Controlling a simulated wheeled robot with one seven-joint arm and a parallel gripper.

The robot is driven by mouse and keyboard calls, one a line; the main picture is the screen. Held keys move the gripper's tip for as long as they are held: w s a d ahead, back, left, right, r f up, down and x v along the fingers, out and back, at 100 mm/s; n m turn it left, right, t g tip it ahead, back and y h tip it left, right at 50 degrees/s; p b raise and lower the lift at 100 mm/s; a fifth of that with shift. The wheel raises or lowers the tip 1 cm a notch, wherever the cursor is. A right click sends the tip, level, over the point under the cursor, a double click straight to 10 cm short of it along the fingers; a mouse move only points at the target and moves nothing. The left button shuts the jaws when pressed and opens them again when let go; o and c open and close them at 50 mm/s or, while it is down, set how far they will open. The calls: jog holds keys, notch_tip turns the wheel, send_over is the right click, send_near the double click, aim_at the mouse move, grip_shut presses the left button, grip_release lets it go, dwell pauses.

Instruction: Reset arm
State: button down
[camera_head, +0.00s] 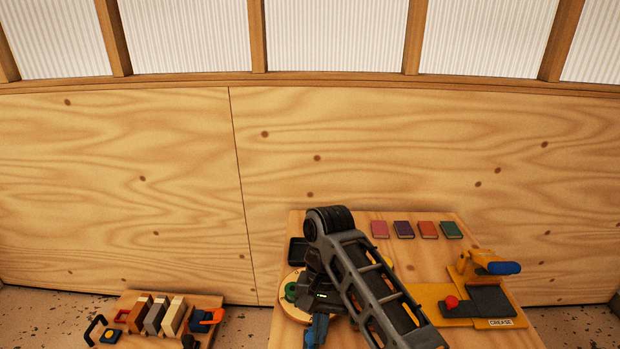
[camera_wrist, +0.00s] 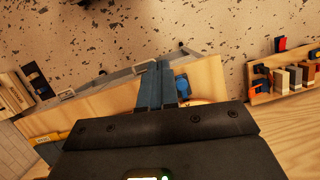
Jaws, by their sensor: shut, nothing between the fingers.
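My arm reaches over the wooden table (camera_head: 435,245) in the head view, and its links cover part of the tabletop. My gripper (camera_wrist: 155,66) shows in the wrist view with its two blue-grey fingers together and nothing between them. In the head view the blue fingers (camera_head: 317,330) point down near the table's front left part, partly hidden by the arm. In the wrist view the fingers extend across the table edge, with speckled floor beyond. A blue object (camera_wrist: 182,84) shows just right of the fingers; I cannot tell whether it touches them.
A round wooden disc with a green ring (camera_head: 291,292) and a dark tray (camera_head: 297,252) are at left. A low rack (camera_head: 158,316) holds blocks, apart from the table.

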jog(key=s+f+t+y, duration=0.4)
jog(key=s+f+t, duration=0.2)
jog(key=s+f, duration=0.9)
jog(key=s+d+t, duration=0.3)
jog(key=s+d, duration=0.1)
jog(key=s, duration=0.1)
jog(key=s+d+r+t+h, duration=0.3)
jog(key=s+d+r+t, duration=0.2)
jog(key=s+d+r, duration=0.6)
jog(key=s+d+r+n+t, duration=0.1)
jog(key=s+r, duration=0.3)
jog(key=r, duration=0.4)
jog(key=s+d+r+n+t+h, duration=0.1)
jog(key=s+d+r+t, duration=0.2)
jog(key=r, duration=0.6)
jog(key=shift+s+d+t+h, duration=0.3)
jog(key=shift+s, duration=0.8)
